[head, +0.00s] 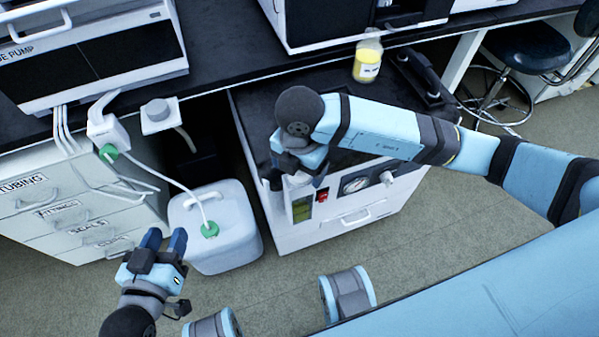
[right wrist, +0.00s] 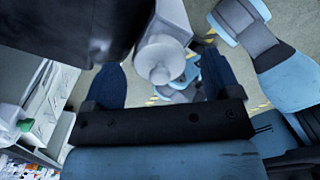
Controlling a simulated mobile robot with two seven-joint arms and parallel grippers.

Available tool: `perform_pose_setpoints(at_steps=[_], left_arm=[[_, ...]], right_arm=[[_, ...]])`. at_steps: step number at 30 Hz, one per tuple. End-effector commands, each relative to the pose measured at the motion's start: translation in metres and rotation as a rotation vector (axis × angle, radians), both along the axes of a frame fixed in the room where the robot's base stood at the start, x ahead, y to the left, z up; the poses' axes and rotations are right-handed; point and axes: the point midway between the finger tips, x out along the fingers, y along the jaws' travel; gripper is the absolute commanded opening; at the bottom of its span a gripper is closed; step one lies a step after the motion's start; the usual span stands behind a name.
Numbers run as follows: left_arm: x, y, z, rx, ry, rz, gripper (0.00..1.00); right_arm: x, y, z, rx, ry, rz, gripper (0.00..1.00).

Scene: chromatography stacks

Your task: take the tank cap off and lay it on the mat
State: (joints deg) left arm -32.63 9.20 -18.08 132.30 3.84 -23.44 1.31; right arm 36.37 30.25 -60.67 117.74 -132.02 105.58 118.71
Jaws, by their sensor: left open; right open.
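The white tank (head: 225,250) stands low beside the cabinet. Its green cap (head: 210,229) sits on top, with a white tube running up from it to a second green fitting (head: 108,153). My left gripper (head: 164,240) is open and empty, left of the cap and apart from it in the picture. My right gripper (head: 297,180) is at the cabinet's near edge, its fingers partly hidden by its own wrist. In the right wrist view its fingers (right wrist: 162,85) are apart, with a pale rounded part showing between them; I cannot tell its distance. I cannot make out the mat for certain.
The low cabinet (head: 340,228) has a dark top, a gauge and a handle. A bottle of yellow liquid (head: 368,58) stands behind my right arm. Labelled drawers (head: 50,210) are at left. Instruments line the black bench. Bare floor lies in front.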

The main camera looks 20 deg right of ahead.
Motion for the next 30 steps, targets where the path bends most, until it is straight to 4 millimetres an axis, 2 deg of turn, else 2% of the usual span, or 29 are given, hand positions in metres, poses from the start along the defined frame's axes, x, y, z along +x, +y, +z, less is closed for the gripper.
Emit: perform_pose_setpoints(at_steps=[2,8,12,15,25,30], left_arm=[[0.003,-0.001,0.006,-0.009,-0.025,-0.003,0.43],[0.004,-0.002,0.012,-0.014,-0.039,-0.004,0.43],[0.003,-0.002,0.008,-0.012,-0.029,-0.004,0.43],[0.001,-0.002,0.006,-0.012,-0.021,-0.004,0.43],[-0.003,-0.001,0.001,-0.012,-0.006,-0.002,0.43],[-0.001,0.0,0.003,-0.005,-0.003,-0.001,0.43]], right_arm=[[0.0,-0.001,-0.007,-0.001,0.0,0.0,0.83],[0.0,0.0,-0.007,-0.001,-0.001,0.0,0.83],[0.0,0.0,-0.006,-0.001,-0.001,0.0,0.51],[0.0,0.0,-0.006,-0.001,-0.001,0.0,0.31],[0.0,0.0,-0.006,-0.001,-0.001,0.0,0.3],[0.0,0.0,0.002,0.001,-0.002,0.0,0.3]])
